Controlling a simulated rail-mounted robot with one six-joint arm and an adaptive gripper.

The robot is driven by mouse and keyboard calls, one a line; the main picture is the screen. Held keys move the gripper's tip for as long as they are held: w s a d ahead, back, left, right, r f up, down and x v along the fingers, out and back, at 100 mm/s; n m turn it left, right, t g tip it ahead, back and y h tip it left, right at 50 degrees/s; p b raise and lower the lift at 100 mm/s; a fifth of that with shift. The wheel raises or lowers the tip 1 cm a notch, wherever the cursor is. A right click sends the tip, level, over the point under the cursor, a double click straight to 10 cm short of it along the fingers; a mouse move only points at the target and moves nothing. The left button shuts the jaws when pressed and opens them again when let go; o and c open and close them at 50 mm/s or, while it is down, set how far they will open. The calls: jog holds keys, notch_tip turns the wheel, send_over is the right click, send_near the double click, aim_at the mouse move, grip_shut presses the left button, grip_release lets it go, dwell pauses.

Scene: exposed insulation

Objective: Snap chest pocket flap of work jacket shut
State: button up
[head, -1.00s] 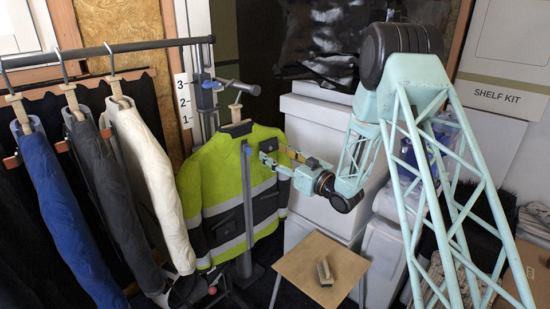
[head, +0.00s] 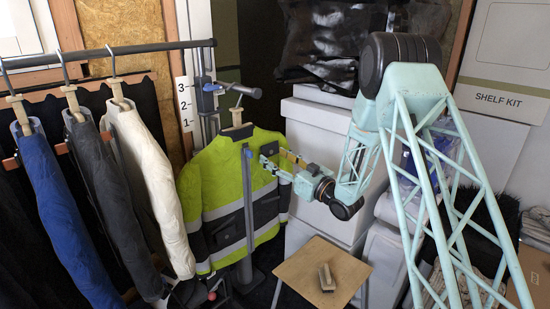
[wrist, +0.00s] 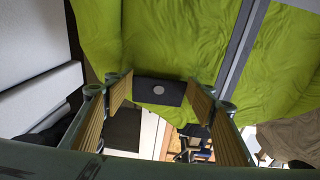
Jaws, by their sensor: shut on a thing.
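The work jacket (head: 222,185) is bright yellow-green with dark panels and pale bands, and hangs upright in the head view; its yellow-green cloth (wrist: 190,35) fills the top of the wrist view. My gripper (head: 275,163) is at the jacket's chest, right of a grey vertical strip down its front. In the wrist view the dark chest pocket flap (wrist: 145,92), with a round grey snap on it, lies between the ribbed pads of my gripper (wrist: 159,98). The pads are at the flap's two side edges. Whether the snap's halves meet is hidden.
Blue (head: 60,215), dark grey (head: 112,210) and white (head: 150,180) garments hang from a rail at the left. A small wooden table (head: 300,270) with a brush (head: 326,277) stands below my gripper. White boxes (head: 320,125) stand behind my arm.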

dwell(0.4)
jog(key=o, duration=0.9)
jog(key=shift+s+d, duration=0.1)
jog(key=shift+v, duration=5.85)
